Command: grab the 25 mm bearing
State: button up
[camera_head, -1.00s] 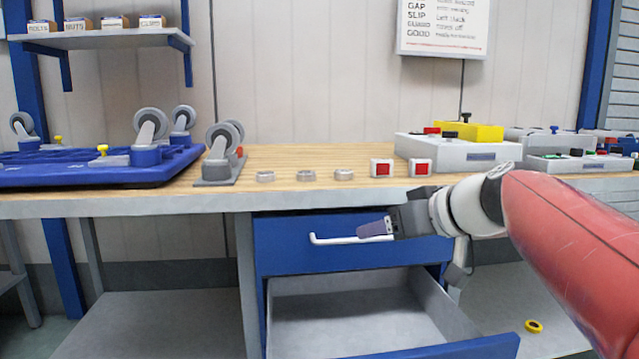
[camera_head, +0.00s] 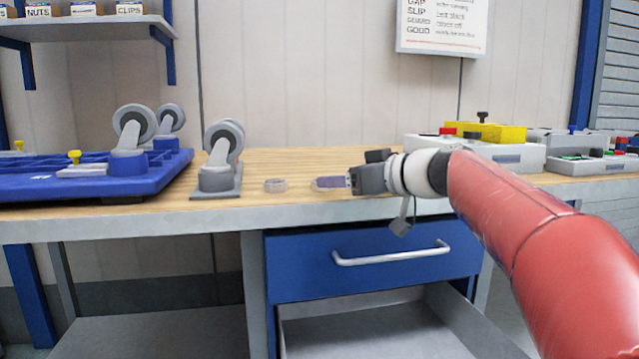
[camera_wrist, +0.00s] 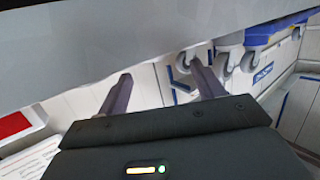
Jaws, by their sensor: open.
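A small silvery ring-shaped bearing (camera_head: 275,185) lies flat on the wooden bench top, left of my gripper. A second ring (camera_head: 317,185) shows only in part behind my fingertips. Any third ring is hidden behind my gripper. I cannot read sizes, so I cannot tell which is the 25 mm one. My gripper (camera_head: 332,182) points left at the bench's front edge, about level with the top. In the wrist view its two fingers (camera_wrist: 162,88) are apart with nothing between them. No bearing shows in that view.
A caster on a grey plate (camera_head: 215,180) and a blue base with casters (camera_head: 95,180) stand to the left. Grey boxes with buttons (camera_head: 485,152) stand to the right. Below are a shut blue drawer (camera_head: 300,275) and an open drawer (camera_head: 390,330).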

jog(key=x, duration=0.3)
jog(key=p+x, duration=0.1)
jog(key=x, duration=0.1)
jog(key=shift+w+d+f, duration=0.1)
jog(key=shift+d+f, duration=0.15)
jog(key=c, duration=1.1)
jog(key=shift+r, duration=0.1)
